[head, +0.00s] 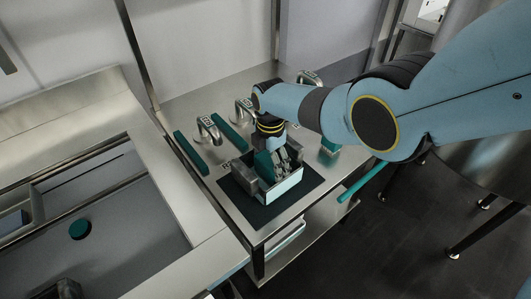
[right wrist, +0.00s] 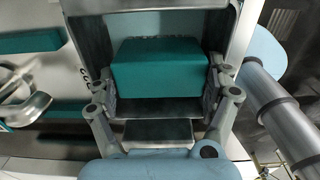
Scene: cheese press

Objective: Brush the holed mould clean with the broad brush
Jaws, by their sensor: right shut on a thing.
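My right gripper (head: 277,160) points down into an open metal box, the mould (head: 290,184), which stands on a dark mat. In the right wrist view the fingers (right wrist: 165,85) are shut on a teal block (right wrist: 157,68), which looks like the brush's body. The block lies within the metal walls of the mould (right wrist: 225,35). Bristles are hidden, so I cannot tell whether they touch the mould. The mould's holes are not clear. My left gripper is not in view.
The dark mat (head: 248,212) lies on a steel table (head: 185,95). Curved metal handles (head: 208,130) and teal bars (head: 190,152) lie left of and behind the mould. A teal rod (head: 360,183) juts past the right edge. A sink with a teal disc (head: 80,229) is at left.

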